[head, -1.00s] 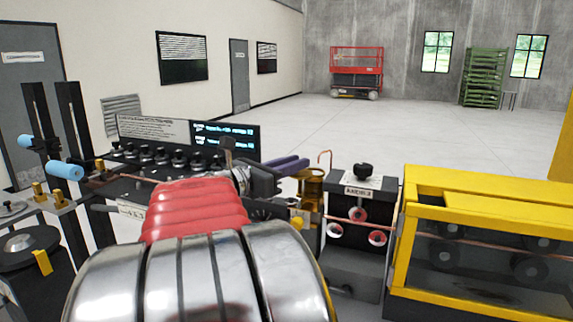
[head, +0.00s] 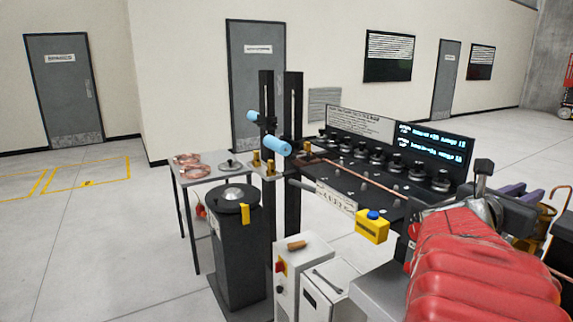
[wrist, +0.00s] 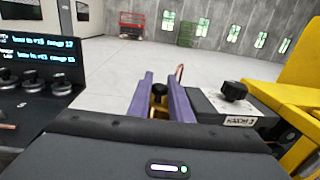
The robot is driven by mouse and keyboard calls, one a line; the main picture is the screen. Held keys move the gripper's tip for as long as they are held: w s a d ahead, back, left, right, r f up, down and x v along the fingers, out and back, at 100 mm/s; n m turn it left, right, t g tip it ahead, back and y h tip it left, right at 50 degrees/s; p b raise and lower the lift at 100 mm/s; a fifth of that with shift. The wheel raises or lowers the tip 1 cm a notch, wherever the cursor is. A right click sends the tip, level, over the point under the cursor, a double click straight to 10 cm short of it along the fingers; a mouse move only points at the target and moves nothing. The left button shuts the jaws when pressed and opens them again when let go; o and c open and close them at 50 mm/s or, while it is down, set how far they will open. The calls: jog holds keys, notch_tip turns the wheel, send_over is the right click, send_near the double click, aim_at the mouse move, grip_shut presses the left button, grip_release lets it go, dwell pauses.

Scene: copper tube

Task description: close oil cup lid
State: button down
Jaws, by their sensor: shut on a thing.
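My gripper (head: 525,190) is at the right edge of the head view, its purple fingers beside the brass oil cup (head: 553,210). In the wrist view my gripper (wrist: 163,82) points forward with its two purple fingers apart. A small dark knob on brass, which looks like the oil cup lid (wrist: 159,88), sits between them, and the fingers are shut on it. Most of the cup is hidden by the fingers and my wrist, so I cannot tell how far the lid is tilted.
A thin copper tube (wrist: 179,72) rises just beyond the fingers. A black box with a knob (wrist: 234,91) and a yellow-framed machine (wrist: 290,95) stand close on the right. The control panel (head: 395,135) with a row of dark knobs is left of the gripper.

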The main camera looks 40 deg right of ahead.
jog(key=shift+s+d+n+t, duration=0.1)
jog(key=shift+s+n+t, duration=0.1)
jog(key=shift+n+t, duration=0.45)
jog(key=shift+s+n+t, duration=0.15)
jog(key=shift+n+t, duration=0.2)
jog(key=shift+t, duration=0.6)
jog(key=c, duration=1.7)
grip_release()
jog(key=shift+o, duration=0.2)
jog(key=shift+r, duration=0.15)
notch_tip(320, 180, up, 5)
jog(key=shift+f, duration=0.1)
jog(key=shift+r, duration=2.4)
